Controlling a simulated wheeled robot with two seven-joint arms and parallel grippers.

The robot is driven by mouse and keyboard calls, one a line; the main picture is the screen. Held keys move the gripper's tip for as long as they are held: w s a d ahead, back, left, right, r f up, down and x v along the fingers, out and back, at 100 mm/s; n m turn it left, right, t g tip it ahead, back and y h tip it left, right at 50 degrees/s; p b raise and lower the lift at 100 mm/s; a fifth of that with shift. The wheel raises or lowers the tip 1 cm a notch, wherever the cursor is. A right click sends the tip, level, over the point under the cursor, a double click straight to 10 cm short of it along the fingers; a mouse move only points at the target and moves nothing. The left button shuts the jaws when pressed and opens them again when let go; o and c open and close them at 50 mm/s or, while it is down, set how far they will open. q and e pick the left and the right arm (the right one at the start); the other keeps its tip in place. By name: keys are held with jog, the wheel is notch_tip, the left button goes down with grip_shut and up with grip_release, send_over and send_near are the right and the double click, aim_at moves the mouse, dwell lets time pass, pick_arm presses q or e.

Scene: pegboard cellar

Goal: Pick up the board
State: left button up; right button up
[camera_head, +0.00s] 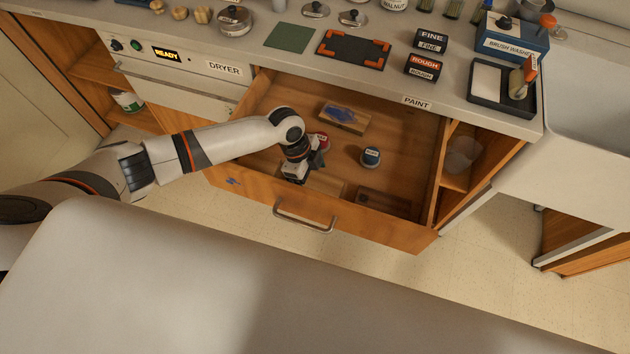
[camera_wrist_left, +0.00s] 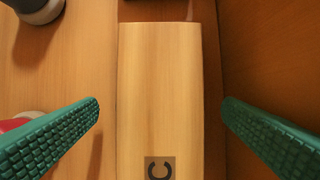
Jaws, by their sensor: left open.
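A pale wooden board (camera_wrist_left: 160,80) lies flat in the open drawer. It fills the middle of the left wrist view, with a dark label bearing a letter like C near the bottom edge. In the head view, part of this board (camera_head: 326,182) shows beside my left gripper (camera_head: 294,175), near the drawer front. My left gripper (camera_wrist_left: 160,135) is open, with one green ribbed finger to each side of the board in view. I see a gap between each finger and the board, and nothing is held. My right gripper is not in view.
The drawer (camera_head: 300,208) also holds a block with a blue patch (camera_head: 342,117), a blue-lidded jar (camera_head: 370,157), a red jar (camera_head: 321,142) and a dark tray-like piece (camera_head: 384,203). A drawer wall (camera_wrist_left: 270,70) runs close beside the board. The counter above is crowded.

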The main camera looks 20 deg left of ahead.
pick_arm(q)
jog(key=shift+d+f, duration=0.25)
jog(key=shift+f, duration=0.4)
jog(key=c, duration=1.1)
jog(key=shift+r, duration=0.1)
